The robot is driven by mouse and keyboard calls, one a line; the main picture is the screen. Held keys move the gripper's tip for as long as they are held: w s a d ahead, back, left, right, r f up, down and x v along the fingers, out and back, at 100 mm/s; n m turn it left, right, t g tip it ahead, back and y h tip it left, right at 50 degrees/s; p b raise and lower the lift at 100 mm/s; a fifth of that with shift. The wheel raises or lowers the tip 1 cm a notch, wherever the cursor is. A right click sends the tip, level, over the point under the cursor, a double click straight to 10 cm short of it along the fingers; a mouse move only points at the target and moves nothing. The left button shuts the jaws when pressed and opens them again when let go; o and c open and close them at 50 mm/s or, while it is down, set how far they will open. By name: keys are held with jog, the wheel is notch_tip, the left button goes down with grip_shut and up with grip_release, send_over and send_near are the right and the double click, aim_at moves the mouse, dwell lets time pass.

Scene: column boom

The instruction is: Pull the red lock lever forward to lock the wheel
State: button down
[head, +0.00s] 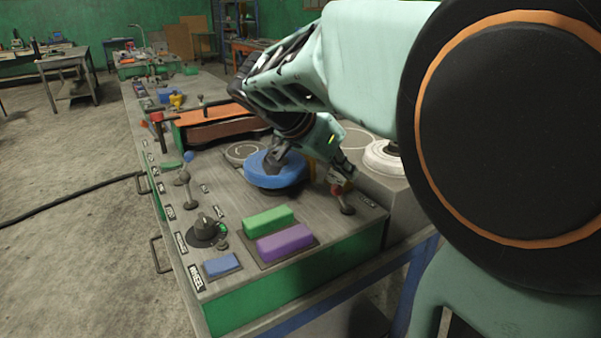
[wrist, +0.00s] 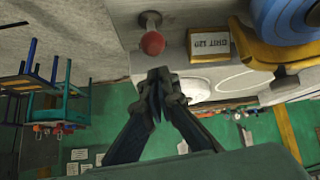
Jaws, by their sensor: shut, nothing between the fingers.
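The red lock lever (head: 339,188) stands on the right side of the console's top, beside a round blue wheel (head: 270,171). Its red ball knob (wrist: 152,43) shows in the wrist view, just beyond the fingertips. My gripper (head: 338,177) is right by the knob in the head view and partly covers the lever. In the wrist view my gripper (wrist: 158,82) has its fingers together, with nothing between them. A small gap shows between fingertips and knob there, but I cannot tell whether they touch. The blue wheel (wrist: 287,18) is partly in the wrist view, with a yellow guard below it.
An orange belt sander (head: 220,124) lies behind the wheel. A blue-knobbed lever (head: 187,172), a black dial (head: 204,232), and green (head: 267,221) and purple (head: 284,242) blocks stand on the console. A white disc (head: 383,160) is to the right.

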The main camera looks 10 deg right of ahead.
aim_at(334, 185)
jog(key=shift+s+a+f+t+h+b, duration=0.2)
jog(key=shift+a+h+b, duration=0.3)
jog(key=shift+b, duration=0.55)
jog(key=shift+s+a+f+t+h+b, duration=0.15)
jog(key=shift+a+h+b, duration=0.3)
jog(key=shift+b, duration=0.55)
jog(key=shift+a+b, duration=0.3)
jog(key=shift+b, duration=0.4)
jog(key=shift+s+a+f, duration=0.1)
jog(key=shift+a+f, duration=0.05)
jog(key=shift+a, duration=0.05)
